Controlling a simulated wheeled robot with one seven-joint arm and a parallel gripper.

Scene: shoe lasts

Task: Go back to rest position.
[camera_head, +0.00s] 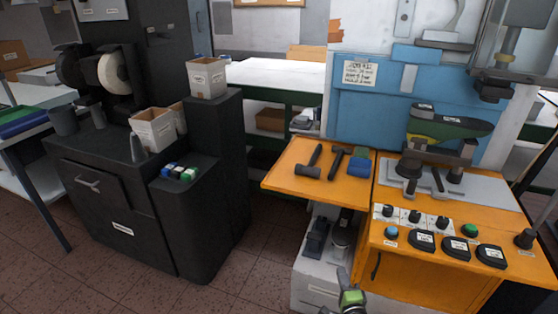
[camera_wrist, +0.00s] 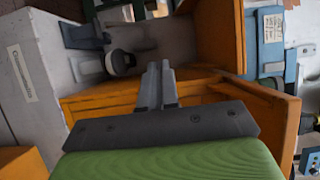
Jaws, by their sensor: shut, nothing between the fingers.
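My gripper (camera_wrist: 158,68) is shut and empty, its two grey fingers side by side in the wrist view. In the head view my gripper (camera_head: 343,272) shows at the bottom edge, its green body low in front of the white cabinet (camera_head: 315,276) under the orange workbench (camera_head: 283,176). The fingers show in front of the cabinet and the orange bench edge in the wrist view. I cannot tell whether they touch anything. Most of my arm is out of view.
A green shoe last (camera_head: 450,128) sits on the blue and orange machine (camera_head: 393,82). Hammers (camera_head: 310,160) lie on the orange bench. A dark machine (camera_head: 115,200) with white boxes (camera_head: 153,130) stands at left. Brown floor (camera_head: 250,262) is clear between them.

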